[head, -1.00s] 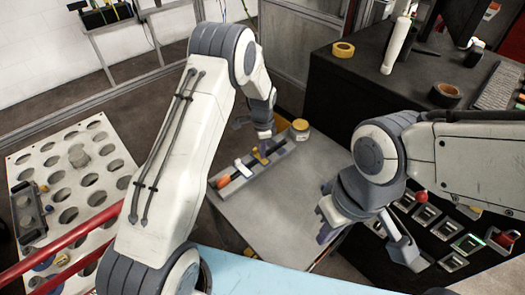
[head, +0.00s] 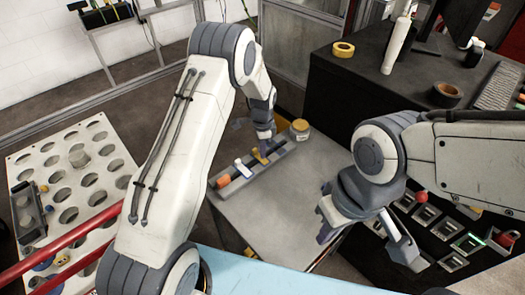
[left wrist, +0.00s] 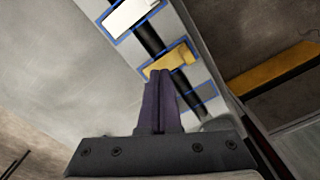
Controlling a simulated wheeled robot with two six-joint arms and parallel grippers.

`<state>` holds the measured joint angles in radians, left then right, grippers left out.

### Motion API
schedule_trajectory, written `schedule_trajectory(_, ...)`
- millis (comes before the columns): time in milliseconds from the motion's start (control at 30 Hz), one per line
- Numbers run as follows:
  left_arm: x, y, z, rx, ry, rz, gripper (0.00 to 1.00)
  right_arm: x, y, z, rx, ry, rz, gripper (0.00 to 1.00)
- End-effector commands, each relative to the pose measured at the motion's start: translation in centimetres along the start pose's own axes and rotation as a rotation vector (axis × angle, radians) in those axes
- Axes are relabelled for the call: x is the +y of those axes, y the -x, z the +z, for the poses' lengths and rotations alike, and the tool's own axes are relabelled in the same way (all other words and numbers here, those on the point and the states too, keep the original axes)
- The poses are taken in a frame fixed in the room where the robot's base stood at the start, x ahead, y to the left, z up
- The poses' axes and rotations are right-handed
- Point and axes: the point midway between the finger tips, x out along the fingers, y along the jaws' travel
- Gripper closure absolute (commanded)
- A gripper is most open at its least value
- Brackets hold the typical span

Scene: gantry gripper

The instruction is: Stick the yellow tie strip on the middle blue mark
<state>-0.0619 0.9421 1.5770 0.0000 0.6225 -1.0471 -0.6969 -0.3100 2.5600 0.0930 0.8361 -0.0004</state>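The yellow tie strip (left wrist: 172,60) lies across a dark cable on a grey rail, at the middle blue mark (left wrist: 147,73) in the left wrist view. Its outline roughly follows the mark, with a slight tilt. My left gripper (left wrist: 161,73) has its purple fingers together, with the tips at the strip's near edge; they hide part of it. In the head view the left gripper (head: 263,146) is over the strip (head: 259,157).
A white strip (left wrist: 130,14) covers the neighbouring mark; another blue mark (left wrist: 205,91) is on the other side. An orange piece (head: 223,181) sits at the rail's end. A jar (head: 299,130) stands at the table's (head: 280,205) back corner. The table's middle is clear.

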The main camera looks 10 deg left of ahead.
Motion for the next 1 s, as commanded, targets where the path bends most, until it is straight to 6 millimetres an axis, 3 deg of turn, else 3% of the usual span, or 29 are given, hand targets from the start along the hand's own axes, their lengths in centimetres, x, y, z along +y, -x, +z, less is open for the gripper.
schedule_trajectory(1000,0.0,-1.6,0.0,0.0,0.0,0.0,1.0,0.1,-1.0,0.1,0.0,0.0,0.0,1.0)
